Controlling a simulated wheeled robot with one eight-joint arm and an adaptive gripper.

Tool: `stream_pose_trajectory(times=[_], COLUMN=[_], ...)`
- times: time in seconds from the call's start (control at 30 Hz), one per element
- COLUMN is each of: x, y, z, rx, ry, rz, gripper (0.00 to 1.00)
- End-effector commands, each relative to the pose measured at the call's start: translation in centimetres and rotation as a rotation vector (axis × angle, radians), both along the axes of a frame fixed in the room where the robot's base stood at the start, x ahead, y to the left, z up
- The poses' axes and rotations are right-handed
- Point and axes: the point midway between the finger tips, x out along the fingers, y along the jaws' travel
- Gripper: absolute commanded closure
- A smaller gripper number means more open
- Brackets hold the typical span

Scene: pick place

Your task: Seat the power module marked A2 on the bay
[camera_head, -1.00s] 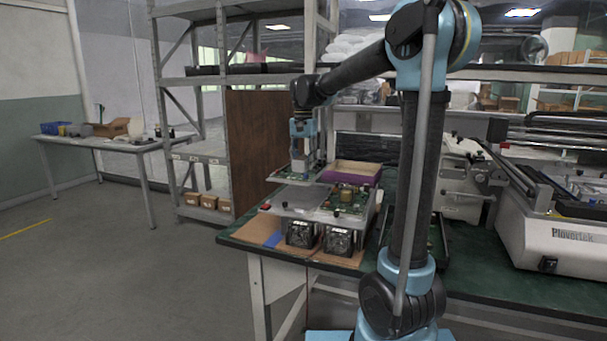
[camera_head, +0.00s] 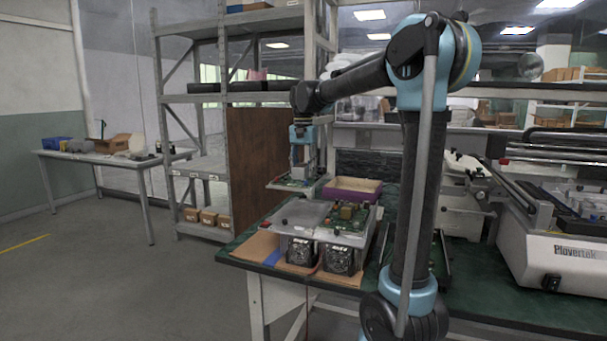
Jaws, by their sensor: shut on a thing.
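My gripper (camera_head: 298,174) is shut on a flat module with a green circuit board (camera_head: 285,184), held roughly level. The A2 mark is too small to read. The module is in the air, above and behind the left part of the bay, apart from it. The bay (camera_head: 308,240) is a grey metal unit with two black fans on its front, standing on the table. The bay's left part (camera_head: 303,213) is bare grey. Another green board with components (camera_head: 347,217) sits on its right part. The fingertips are small and partly hidden by the module.
A purple-sided tray (camera_head: 352,190) stands just behind the bay. A brown panel (camera_head: 255,165) and grey shelving (camera_head: 205,165) rise behind and left. Cardboard (camera_head: 255,248) lies at the table's front left corner. A white Plovertek machine (camera_head: 565,255) fills the table's right.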

Motion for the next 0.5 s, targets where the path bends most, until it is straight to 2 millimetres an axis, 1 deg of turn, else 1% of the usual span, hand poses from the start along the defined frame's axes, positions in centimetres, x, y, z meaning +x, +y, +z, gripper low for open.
stream_pose_trajectory(times=[0.5], x=[0.0], y=[0.0], z=[1.5], rx=[0.0], ry=[0.0], rz=[0.0], gripper=[1.0])
